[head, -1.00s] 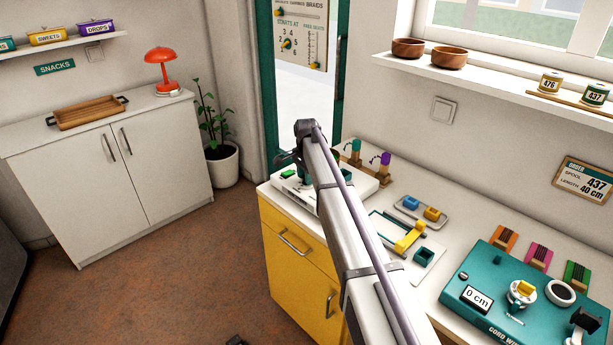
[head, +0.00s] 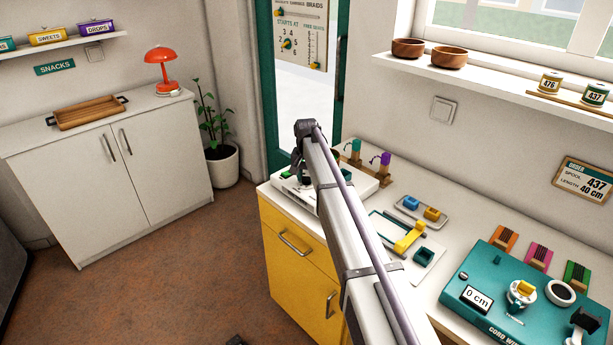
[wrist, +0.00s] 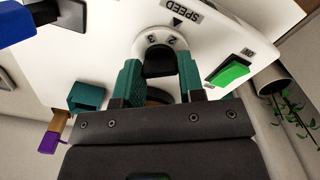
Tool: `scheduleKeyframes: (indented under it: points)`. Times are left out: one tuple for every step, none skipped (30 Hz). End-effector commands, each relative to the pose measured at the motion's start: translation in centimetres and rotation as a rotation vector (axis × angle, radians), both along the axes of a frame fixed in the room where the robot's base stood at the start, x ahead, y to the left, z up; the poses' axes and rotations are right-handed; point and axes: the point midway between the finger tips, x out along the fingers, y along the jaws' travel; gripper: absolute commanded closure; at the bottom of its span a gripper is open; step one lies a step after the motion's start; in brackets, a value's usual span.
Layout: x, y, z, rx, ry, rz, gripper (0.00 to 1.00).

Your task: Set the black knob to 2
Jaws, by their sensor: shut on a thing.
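The black knob (wrist: 158,62) sits on a round white dial on a white machine (wrist: 100,35). My gripper (wrist: 158,66) has its two teal fingers on either side of the knob, shut on it. The numbers 3 and 2 show on the dial above the knob in the wrist view. The 2 is the number nearest the black triangle under the SPEED label (wrist: 181,11). The other dial numbers are hidden. In the head view the white machine (head: 362,186) stands at the counter's far left end, and my arm hides the knob.
A green rocker switch (wrist: 229,75) is close beside the right finger in the wrist view. A tray with blue and yellow blocks (head: 437,221) and a teal cord winder (head: 455,290) lie to the right.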

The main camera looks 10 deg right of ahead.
Motion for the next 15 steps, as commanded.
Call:
scheduleKeyframes:
  points:
    - [-0.04, -0.01, -0.02, 0.0, 0.0, 0.019, 0.88]
    - [-0.04, -0.01, -0.02, 0.0, 0.0, 0.032, 0.88]
    - [-0.04, -0.01, -0.02, 0.0, 0.0, 0.045, 0.88]
    - [-0.04, -0.01, -0.02, 0.0, 0.001, 0.056, 0.88]
    - [-0.04, -0.01, -0.02, 0.0, 0.001, 0.064, 0.88]
    - [-0.04, 0.0, -0.02, 0.0, 0.001, 0.073, 0.88]
    - [-0.04, 0.0, -0.02, 0.0, 0.001, 0.08, 0.88]
    - [-0.04, 0.0, -0.02, 0.0, 0.001, 0.085, 0.88]
    - [-0.04, 0.0, -0.02, 0.0, 0.001, 0.091, 0.88]
    - [-0.04, 0.0, -0.02, 0.0, 0.001, 0.093, 0.88]
    - [-0.04, 0.0, -0.02, 0.0, 0.001, 0.096, 0.88]
    - [-0.04, 0.0, -0.02, 0.0, 0.001, 0.098, 0.88]
    - [-0.04, 0.0, -0.02, 0.0, 0.001, 0.098, 0.88]
    - [-0.04, 0.0, -0.02, 0.0, 0.001, 0.099, 0.88]
    - [-0.04, 0.0, -0.02, 0.0, 0.001, 0.099, 0.88]
